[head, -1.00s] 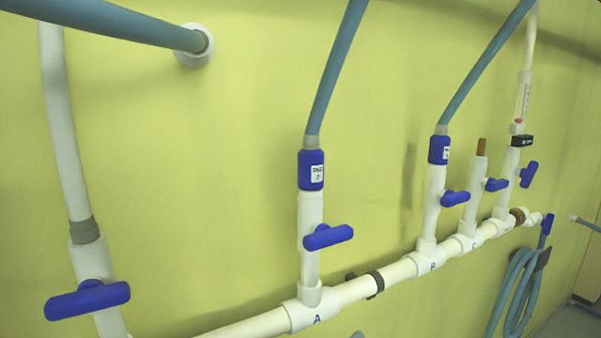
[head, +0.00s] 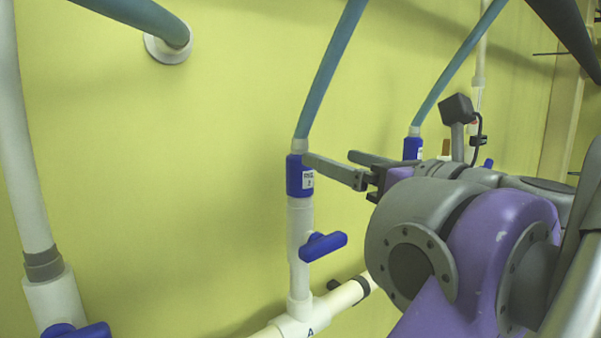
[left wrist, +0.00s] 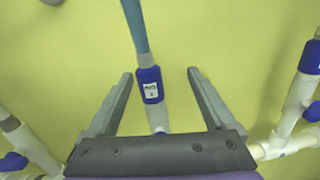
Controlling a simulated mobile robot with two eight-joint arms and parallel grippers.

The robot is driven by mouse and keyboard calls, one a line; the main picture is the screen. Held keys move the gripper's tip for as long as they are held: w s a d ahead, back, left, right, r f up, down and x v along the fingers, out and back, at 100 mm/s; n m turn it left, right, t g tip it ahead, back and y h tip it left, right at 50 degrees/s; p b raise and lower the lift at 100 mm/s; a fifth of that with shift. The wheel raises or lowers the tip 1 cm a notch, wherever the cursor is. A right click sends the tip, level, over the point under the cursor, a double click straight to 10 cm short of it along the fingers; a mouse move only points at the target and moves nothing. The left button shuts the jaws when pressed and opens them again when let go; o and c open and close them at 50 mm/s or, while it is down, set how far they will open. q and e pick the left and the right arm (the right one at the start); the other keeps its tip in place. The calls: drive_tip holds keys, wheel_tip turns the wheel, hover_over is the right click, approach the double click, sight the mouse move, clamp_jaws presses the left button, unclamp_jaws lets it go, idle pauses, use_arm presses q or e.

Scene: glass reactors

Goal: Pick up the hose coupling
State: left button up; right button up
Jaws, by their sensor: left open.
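A blue hose coupling (head: 294,178) with a white label sits upright on the white riser marked A, with a teal hose (head: 328,75) coming out of its top. My left gripper (head: 330,158) reaches in from the right in the head view, open and empty, with one fingertip close to the coupling's right edge. In the left wrist view the coupling (left wrist: 150,86) appears between the two spread fingers, nearer the left one. I cannot tell whether a finger touches it. A second blue coupling (head: 412,148) on another riser is partly hidden behind my arm. My right gripper is not in view.
A blue valve handle (head: 324,246) sticks out just below the coupling. The white manifold pipe (head: 350,296) runs along the yellow-green wall. Another riser with a blue handle (head: 80,332) stands at the left. The wall between them is clear.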

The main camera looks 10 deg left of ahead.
use_arm(q)
drive_tip(key=shift+n+g+y, duration=0.3)
drive_tip(key=shift+n+g, duration=0.5)
drive_tip(key=x, duration=0.5)
drive_tip(key=shift+s+a+f, duration=0.3)
drive_tip(key=shift+a+f, duration=0.05)
drive_tip(key=shift+a, duration=0.1)
drive_tip(key=x, duration=0.5)
drive_tip(key=shift+s+a+f+b, duration=0.15)
drive_tip(key=shift+s+f+b, duration=0.1)
drive_tip(key=shift+f+b, duration=0.15)
drive_tip(key=shift+r, duration=0.1)
clamp_jaws()
